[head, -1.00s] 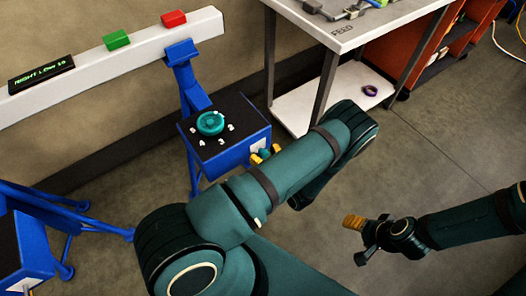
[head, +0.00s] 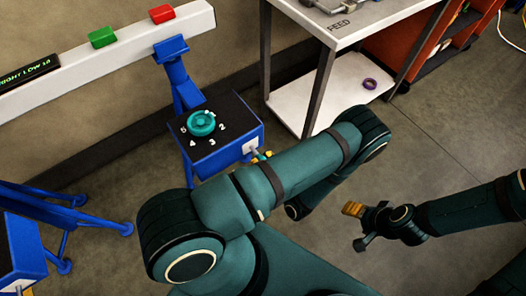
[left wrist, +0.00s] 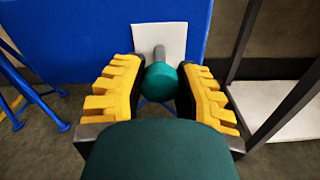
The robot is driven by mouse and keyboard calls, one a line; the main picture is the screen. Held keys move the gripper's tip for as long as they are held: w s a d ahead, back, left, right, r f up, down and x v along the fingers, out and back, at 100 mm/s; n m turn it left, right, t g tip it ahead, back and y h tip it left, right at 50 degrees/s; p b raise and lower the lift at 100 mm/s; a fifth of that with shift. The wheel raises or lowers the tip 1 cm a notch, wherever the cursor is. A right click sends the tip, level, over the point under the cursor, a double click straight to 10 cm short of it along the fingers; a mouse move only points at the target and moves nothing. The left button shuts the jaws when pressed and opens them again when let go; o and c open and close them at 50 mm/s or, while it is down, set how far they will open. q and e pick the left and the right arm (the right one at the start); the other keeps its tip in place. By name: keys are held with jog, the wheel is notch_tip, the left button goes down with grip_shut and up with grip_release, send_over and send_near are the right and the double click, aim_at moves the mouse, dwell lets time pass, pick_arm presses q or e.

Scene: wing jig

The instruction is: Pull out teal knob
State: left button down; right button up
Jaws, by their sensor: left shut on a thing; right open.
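The teal knob (left wrist: 161,82) sits on a grey shaft that sticks out of a white plate (left wrist: 166,38) on the side of a blue box (head: 215,155). A length of bare shaft shows between plate and knob in the left wrist view. My left gripper (left wrist: 158,90) has its yellow fingers on both sides of the knob and is shut on it. In the head view, the left gripper (head: 262,156) is small beside the box, partly hidden by my arm. My right gripper (head: 358,227) is open and empty over the floor, away from the box.
A larger teal dial (head: 201,123) with white numbers is on the box's black top. A white beam (head: 125,45) with green and red blocks and a display runs behind. A white table (head: 352,25) with a lower shelf stands right of the box. Blue stand legs are at left.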

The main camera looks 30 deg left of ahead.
pick_arm(q)
jog(key=shift+d, duration=0.15)
jog(key=c, duration=0.6)
grip_release()
jog(key=v, duration=1.2)
jog(key=shift+s, duration=0.15)
